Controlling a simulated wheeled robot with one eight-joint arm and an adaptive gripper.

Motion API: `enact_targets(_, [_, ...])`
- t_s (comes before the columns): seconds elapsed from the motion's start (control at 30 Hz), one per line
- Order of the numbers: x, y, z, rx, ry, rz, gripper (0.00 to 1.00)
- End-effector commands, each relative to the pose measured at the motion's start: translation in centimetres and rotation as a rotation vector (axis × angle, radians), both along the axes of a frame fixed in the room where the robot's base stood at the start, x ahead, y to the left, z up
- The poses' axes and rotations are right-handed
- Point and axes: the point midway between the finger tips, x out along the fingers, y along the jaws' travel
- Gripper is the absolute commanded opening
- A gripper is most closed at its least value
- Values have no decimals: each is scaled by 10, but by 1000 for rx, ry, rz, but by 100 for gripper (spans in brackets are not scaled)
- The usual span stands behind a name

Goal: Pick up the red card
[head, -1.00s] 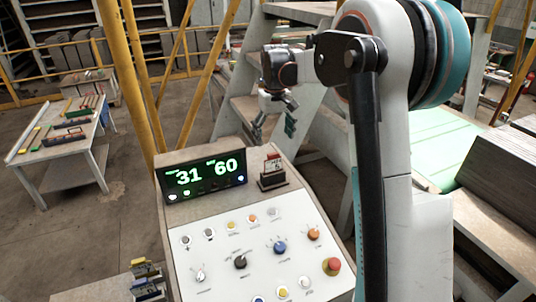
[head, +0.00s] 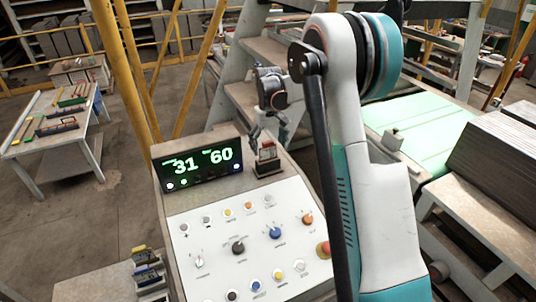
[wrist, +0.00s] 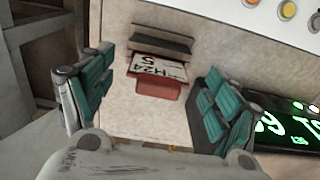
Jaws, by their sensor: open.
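The red card (head: 267,153) stands in a dark holder (head: 267,167) on top of the control console, right of the green display. In the wrist view, the card (wrist: 158,88) shows a red part and a white part with black print, "H24" and "5", in front of the dark holder (wrist: 160,40). My gripper (head: 268,133) is open just above and behind the card in the head view. In the wrist view, my gripper's (wrist: 155,95) teal-padded fingers are spread to the left and right of the card, with clear gaps on both sides. Nothing is held.
The display (head: 201,165) reads 31 and 60, close left of the card. The sloped panel (head: 240,245) with several knobs and buttons lies in front. A workbench (head: 55,130) stands farther left.

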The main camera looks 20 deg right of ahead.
Motion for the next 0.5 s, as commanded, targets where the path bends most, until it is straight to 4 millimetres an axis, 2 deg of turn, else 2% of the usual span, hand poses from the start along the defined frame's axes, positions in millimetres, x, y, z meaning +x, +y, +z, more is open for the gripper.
enact_targets(0.23, [5,0,-32,0,0,0,82])
enact_targets(0.5, [5,0,-39,0,0,0,82])
